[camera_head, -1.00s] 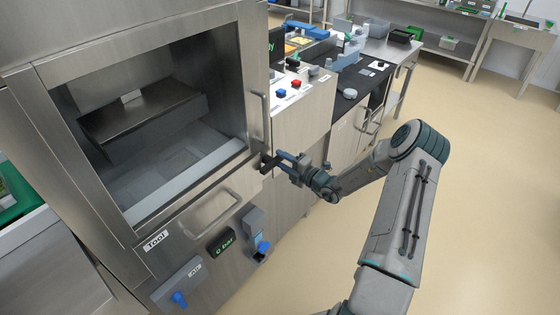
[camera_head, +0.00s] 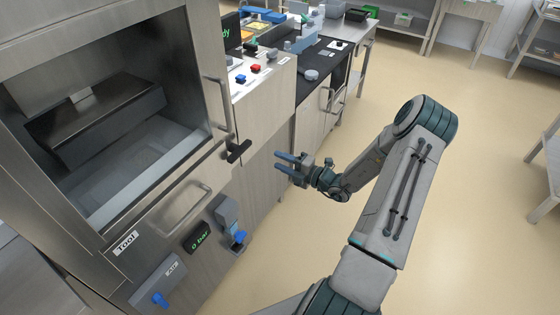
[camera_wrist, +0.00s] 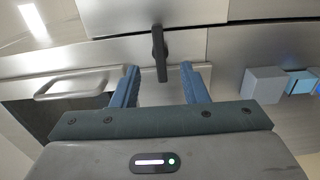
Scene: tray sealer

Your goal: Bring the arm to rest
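My arm reaches out in front of the tray sealer (camera_head: 265,160). My gripper (camera_head: 280,160) is open and empty, with its two blue fingers apart. In the wrist view, my gripper (camera_wrist: 160,82) faces a dark latch handle (camera_wrist: 159,52) on the steel machine front. The latch handle (camera_head: 238,151) also shows in the head view, to the left of my fingertips, with a gap between them. Nothing is held.
The sealer's chamber window (camera_head: 110,110) is at the left. A drawer handle (camera_head: 185,208), a blue valve (camera_head: 238,238) and an air switch (camera_head: 160,298) are below. A dark counter (camera_head: 318,65) stands behind. The floor (camera_head: 480,180) at right is clear.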

